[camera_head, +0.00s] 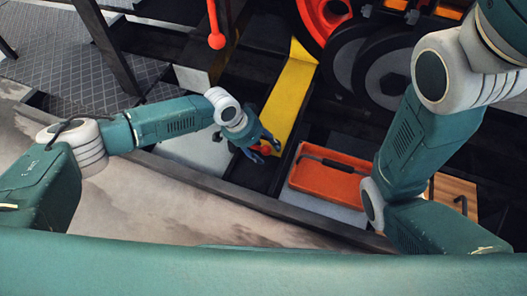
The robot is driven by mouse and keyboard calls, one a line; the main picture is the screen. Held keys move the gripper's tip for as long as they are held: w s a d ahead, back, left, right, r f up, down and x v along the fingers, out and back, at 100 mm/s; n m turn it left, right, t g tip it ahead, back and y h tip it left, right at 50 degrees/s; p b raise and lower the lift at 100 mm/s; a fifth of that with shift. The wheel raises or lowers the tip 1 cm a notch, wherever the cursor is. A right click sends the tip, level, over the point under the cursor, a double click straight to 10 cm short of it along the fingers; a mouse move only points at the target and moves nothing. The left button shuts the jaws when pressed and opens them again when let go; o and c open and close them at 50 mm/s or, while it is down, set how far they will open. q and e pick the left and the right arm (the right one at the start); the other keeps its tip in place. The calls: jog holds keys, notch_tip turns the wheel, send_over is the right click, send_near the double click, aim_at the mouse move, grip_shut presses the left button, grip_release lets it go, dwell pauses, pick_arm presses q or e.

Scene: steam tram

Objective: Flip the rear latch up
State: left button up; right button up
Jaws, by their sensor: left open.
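My left gripper (265,150) is open, with its dark fingers pointing down to the right beside the lower end of a yellow beam (290,92). A small red-orange part (263,150) shows at the fingers. I cannot tell if it is the rear latch, or if the fingers touch it, because the gripper partly hides it. No other part can be made out clearly as the latch. My right arm comes in from the upper right and folds down to the lower right. Its gripper is not in view.
An orange tray (328,178) with a dark tool lies right of the left gripper. Dark wheels (385,75) and a red wheel (322,20) stand at the upper right. A dark post (108,45) stands at the left.

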pick_arm(q)
jog(key=shift+f, duration=0.1)
grip_shut()
dwell(0.3)
